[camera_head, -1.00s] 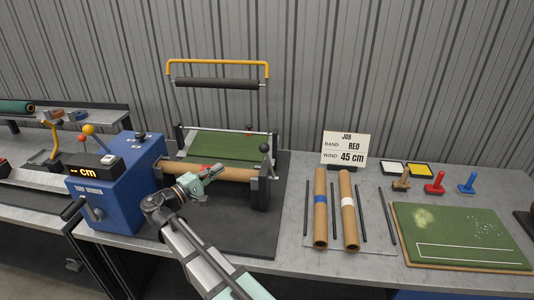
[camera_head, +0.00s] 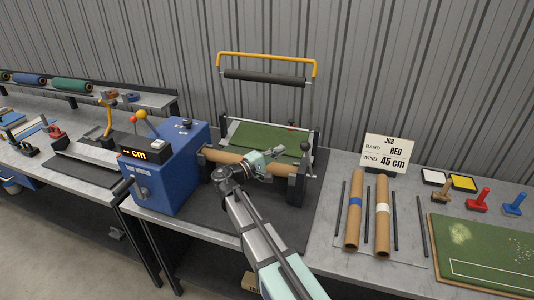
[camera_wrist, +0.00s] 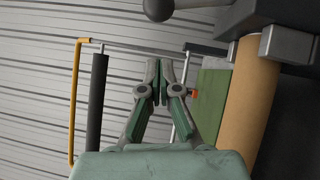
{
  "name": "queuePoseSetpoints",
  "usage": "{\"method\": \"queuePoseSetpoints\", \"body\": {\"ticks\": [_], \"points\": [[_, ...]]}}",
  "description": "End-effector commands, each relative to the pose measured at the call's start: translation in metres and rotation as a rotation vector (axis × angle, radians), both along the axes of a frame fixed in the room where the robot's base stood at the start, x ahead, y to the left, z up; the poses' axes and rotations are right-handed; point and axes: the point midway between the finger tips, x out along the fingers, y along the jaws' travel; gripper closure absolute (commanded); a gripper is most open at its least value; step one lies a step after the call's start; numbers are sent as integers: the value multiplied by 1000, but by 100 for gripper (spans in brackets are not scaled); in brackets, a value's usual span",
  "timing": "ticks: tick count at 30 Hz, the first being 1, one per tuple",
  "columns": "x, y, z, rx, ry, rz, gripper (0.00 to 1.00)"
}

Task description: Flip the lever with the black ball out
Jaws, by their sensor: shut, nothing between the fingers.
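The lever with the black ball (camera_head: 305,146) stands roughly upright on the right-hand end support of the winder, beside the end of the brown core tube (camera_head: 228,160). In the wrist view a dark ball (camera_wrist: 158,9) shows at the top edge, with its stem running right to a grey block. My gripper (camera_head: 282,151) is shut and empty. It is above the core tube, just left of the lever and apart from it. In the wrist view its fingertips (camera_wrist: 160,64) meet below the ball, in front of the roller frame.
A blue winder box (camera_head: 170,165) with orange and red ball levers stands left. A yellow-handled roller frame (camera_head: 266,78) rises behind. Dark mat is bare in front.

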Motion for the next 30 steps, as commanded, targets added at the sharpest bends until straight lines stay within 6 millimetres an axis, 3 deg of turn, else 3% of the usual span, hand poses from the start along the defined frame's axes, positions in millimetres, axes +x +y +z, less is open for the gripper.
{"method": "queuePoseSetpoints", "body": {"ticks": [4, 10, 30], "points": [[-1, -24, 8, 0, 1, -2, 100], [-5, -41, 9, 0, 1, 0, 100], [-7, -45, 9, 22, -11, 4, 100]]}}
